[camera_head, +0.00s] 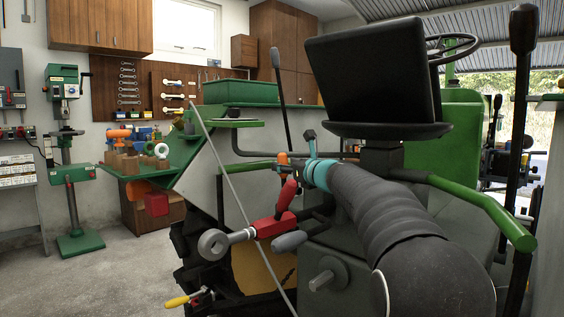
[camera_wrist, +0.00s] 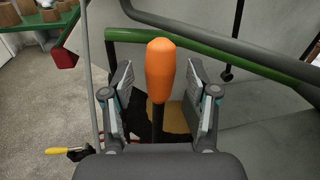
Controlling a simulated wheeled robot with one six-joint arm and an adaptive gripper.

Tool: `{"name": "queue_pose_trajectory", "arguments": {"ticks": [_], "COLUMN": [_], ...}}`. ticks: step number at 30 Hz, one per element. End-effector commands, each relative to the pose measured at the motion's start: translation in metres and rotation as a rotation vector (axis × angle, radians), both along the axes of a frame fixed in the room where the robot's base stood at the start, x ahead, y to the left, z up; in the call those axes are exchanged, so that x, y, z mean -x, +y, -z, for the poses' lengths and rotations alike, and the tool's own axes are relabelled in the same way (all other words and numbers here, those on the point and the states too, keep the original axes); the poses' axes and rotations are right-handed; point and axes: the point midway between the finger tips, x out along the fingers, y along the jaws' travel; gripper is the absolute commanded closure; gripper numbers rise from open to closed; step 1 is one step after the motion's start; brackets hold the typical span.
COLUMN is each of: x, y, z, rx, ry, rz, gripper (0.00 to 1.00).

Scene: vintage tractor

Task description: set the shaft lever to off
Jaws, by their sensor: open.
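A lever with an orange grip (camera_wrist: 161,72) on a dark stem stands upright in the wrist view, between the two fingers of my gripper (camera_wrist: 160,88). No label shows, so I cannot tell from the pictures alone whether it is the shaft lever. My gripper is open, with a visible gap on each side of the orange grip. In the head view the orange grip (camera_head: 283,158) is small, at the end of my arm, and my gripper (camera_head: 285,165) is partly hidden there. The lever's base and any off marking are hidden.
A green rail (camera_wrist: 215,45) passes behind the lever. A red lever (camera_head: 287,196) and a red-grey linkage (camera_head: 240,238) lie just below my gripper. The black seat (camera_head: 372,75) is above my arm. A thin pale rod (camera_head: 235,195) slants at left. Open floor (camera_head: 130,275) lies left.

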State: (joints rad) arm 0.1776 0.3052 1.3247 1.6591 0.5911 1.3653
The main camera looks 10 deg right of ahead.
Motion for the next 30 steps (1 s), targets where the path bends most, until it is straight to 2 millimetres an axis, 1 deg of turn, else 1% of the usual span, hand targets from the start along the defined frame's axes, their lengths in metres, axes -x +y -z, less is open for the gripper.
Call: {"name": "queue_pose_trajectory", "arguments": {"ticks": [1,6,10,17,18,20,21,23,24,25,30], "x": [-0.007,-0.02,-0.023,-0.023,-0.023,-0.023,-0.023,-0.023,-0.023,-0.023,-0.023], "y": [0.003,0.008,0.01,0.01,0.01,0.01,0.01,0.01,0.01,0.01,0.01], "z": [-0.001,-0.001,-0.001,0.0,0.0,0.0,0.0,0.0,0.0,0.0,0.0], "rx": [0.0,0.0,0.0,0.001,0.001,0.001,0.001,0.001,0.001,0.001,0.002], "ry": [0.001,0.0,-0.001,0.0,0.0,0.0,0.0,0.0,0.0,0.0,-0.001], "rz": [-0.002,-0.001,0.0,0.0,0.0,0.0,0.0,0.0,0.0,0.0,0.0], "gripper": [0.41,0.41,0.41,0.41,0.46,0.61,0.71,0.86,0.96,1.0,1.0]}}
